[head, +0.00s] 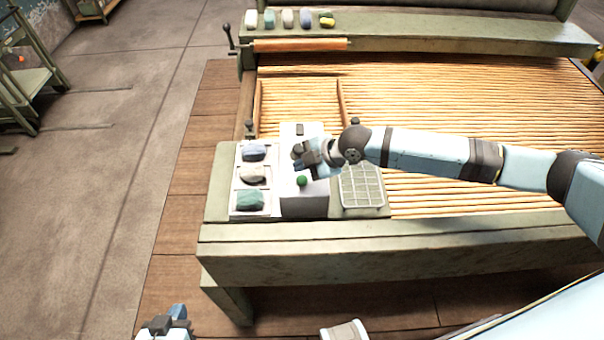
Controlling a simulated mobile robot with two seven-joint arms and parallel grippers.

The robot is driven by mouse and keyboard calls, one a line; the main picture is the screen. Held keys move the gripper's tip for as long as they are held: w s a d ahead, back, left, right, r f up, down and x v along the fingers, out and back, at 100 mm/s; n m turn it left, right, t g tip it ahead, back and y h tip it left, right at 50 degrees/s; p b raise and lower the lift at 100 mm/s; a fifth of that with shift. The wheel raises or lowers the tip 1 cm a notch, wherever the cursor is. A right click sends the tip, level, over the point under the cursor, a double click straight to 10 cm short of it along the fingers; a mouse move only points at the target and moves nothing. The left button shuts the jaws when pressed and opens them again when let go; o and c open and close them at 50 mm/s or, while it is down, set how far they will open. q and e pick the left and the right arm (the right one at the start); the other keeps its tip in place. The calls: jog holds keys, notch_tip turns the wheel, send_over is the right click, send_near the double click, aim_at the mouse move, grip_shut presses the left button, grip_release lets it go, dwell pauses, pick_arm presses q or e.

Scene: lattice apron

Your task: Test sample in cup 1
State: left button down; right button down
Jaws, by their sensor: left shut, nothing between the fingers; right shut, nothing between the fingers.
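A white tray (239,189) stands on the near left corner of the bench. It holds three lumps in a row: a blue-grey one (254,151) at the far end, a cream one (252,174) in the middle and a green one (249,201) nearest. I cannot tell which is cup 1. Right beside it is a pale box-shaped device (304,204) with a round green knob or button (301,181). My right gripper (302,160) is shut and empty over the device, just beyond the green button; contact is unclear. My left gripper (168,322) is shut and empty, low at the bottom edge.
A wire grid (362,187) lies right of the device. Slatted wooden rods (470,120) cover most of the bench. Several coloured lumps (288,19) sit on the far ledge. A green shelf (35,85) stands far left. The floor (110,170) left of the bench is clear.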

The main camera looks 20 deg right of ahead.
aim_at(303, 180)
jog(key=shift+r+p, duration=1)
jog(key=shift+r, duration=0.55)
jog(key=shift+f, duration=0.1)
